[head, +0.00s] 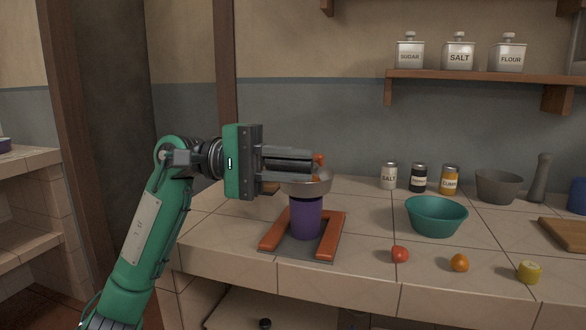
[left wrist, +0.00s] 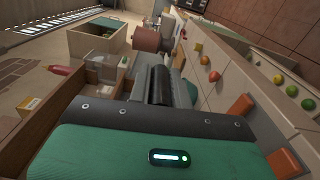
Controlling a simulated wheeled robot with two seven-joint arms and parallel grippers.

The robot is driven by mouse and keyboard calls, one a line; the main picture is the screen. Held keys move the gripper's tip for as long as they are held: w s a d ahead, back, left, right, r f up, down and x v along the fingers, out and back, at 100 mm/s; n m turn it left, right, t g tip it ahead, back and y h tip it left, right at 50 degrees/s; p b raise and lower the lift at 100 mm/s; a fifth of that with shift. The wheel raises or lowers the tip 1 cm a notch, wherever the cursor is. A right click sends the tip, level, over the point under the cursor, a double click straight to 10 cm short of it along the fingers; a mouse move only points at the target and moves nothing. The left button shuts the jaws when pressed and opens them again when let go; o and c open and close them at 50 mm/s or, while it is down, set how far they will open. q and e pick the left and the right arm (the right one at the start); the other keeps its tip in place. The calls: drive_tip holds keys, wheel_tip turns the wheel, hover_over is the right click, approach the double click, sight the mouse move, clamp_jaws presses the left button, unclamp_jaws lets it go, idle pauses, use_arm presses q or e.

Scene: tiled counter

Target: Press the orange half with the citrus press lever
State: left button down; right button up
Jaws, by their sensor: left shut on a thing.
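My left gripper (head: 312,165) reaches in from the left, level, just above the bowl. I cannot make out the orange half in the bowl. My right gripper is out of view.
A teal bowl (head: 436,216) stands right of the press. A tomato (head: 399,254), a small orange fruit (head: 459,263) and a yellow piece (head: 529,271) lie near the front edge. Cans, a grey mortar (head: 498,186) and a cutting board (head: 566,233) stand farther back and right.

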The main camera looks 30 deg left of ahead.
use_arm(q)
drive_tip(key=shift+s+d+f, duration=0.15)
drive_tip(key=shift+d+f, duration=0.1)
drive_tip(key=shift+f, duration=0.45)
drive_tip(key=c, duration=1.5)
unclamp_jaws()
drive_tip(key=shift+c, duration=0.2)
drive_tip(key=shift+o, duration=1.2)
drive_tip(key=shift+a+f, duration=0.1)
drive_tip(key=shift+a, duration=0.05)
drive_tip(key=shift+r, duration=0.3)
drive_tip(key=shift+a, duration=0.55)
drive_tip(key=v, duration=1.2)
drive_tip(key=shift+a, duration=0.4)
drive_tip(key=shift+f, duration=0.1)
